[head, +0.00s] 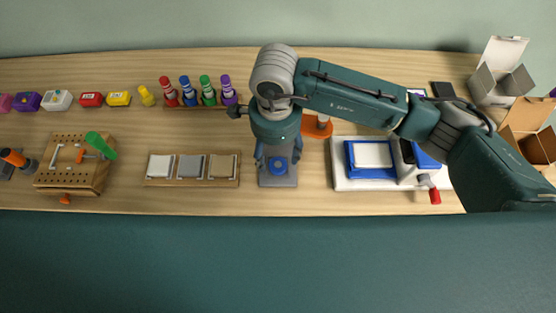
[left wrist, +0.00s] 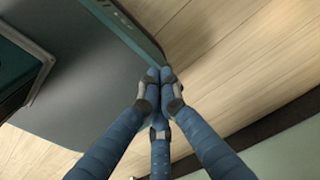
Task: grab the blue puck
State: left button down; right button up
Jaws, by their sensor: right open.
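The blue puck (head: 278,165) sits on a grey base plate (head: 278,181) near the middle of the table in the head view. My right gripper (head: 278,162) points down over it, with its blue fingers open on the left and right of the puck. I cannot tell how far the fingertips are above the plate, and they do not grip the puck. My left gripper (left wrist: 160,76) shows only in the left wrist view. Its fingertips meet and nothing shows between them.
Left of the plate lies a wooden tray (head: 192,183) with three square tiles. A white fixture (head: 345,184) with blue parts stands to the right. Several coloured markers (head: 207,91) stand behind. A pegboard block (head: 72,184) is at the left, open boxes (head: 497,84) at the right.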

aim_at(276, 165)
jog(key=shift+f, duration=0.45)
jog(key=shift+w+f, duration=0.15)
jog(key=shift+f, duration=0.1)
notch_tip(276, 165, down, 4)
jog(key=shift+w+f+p, duration=0.1)
jog(key=shift+f+p, duration=0.15)
jog(key=shift+p, duration=0.9)
jog(key=shift+f, duration=0.25)
jog(key=shift+w, duration=0.1)
jog(key=shift+c, duration=1)
jog(key=c, duration=0.4)
pick_arm(q)
jog(key=shift+w+r, duration=0.15)
jog(key=shift+r, duration=0.45)
jog(key=shift+w+r, duration=0.15)
jog(key=shift+r, duration=0.45)
pick_arm(e)
jog(key=c, duration=0.6)
